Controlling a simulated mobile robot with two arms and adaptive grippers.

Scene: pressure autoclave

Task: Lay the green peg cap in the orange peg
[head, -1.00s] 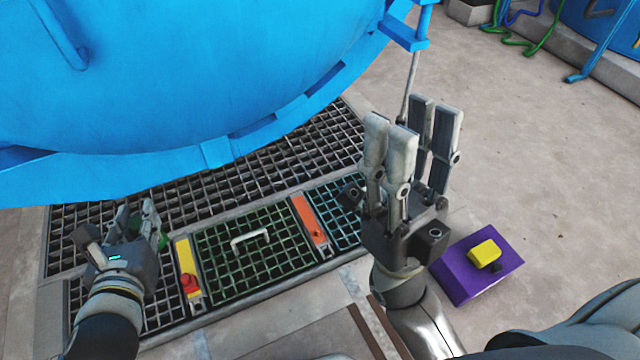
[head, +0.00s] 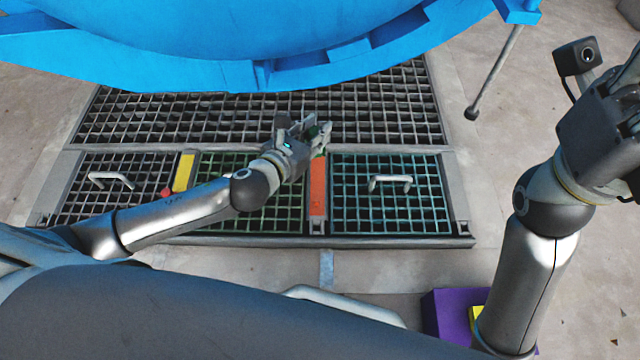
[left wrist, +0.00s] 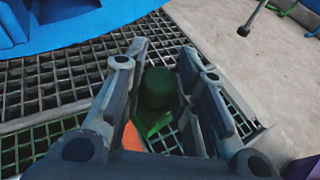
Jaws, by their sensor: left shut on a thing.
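My left gripper (head: 318,130) is shut on the green peg cap (left wrist: 157,90), which sits between its fingers in the left wrist view. In the head view the cap is mostly hidden by the fingers. The orange peg (head: 318,190) is a long bar between two floor grates, and the gripper is above its far end. Part of the orange peg (left wrist: 132,138) shows below the left finger in the left wrist view. I cannot tell whether cap and peg touch. My right gripper (head: 615,130) is raised at the right edge, its fingers largely cut off.
A yellow peg (head: 183,172) with a red cap (head: 166,192) lies left of the green grate (head: 250,205). The teal grate (head: 392,210) has a raised handle. The blue vessel (head: 240,45) hangs over the far grating. A purple box (head: 445,312) stands near my right arm.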

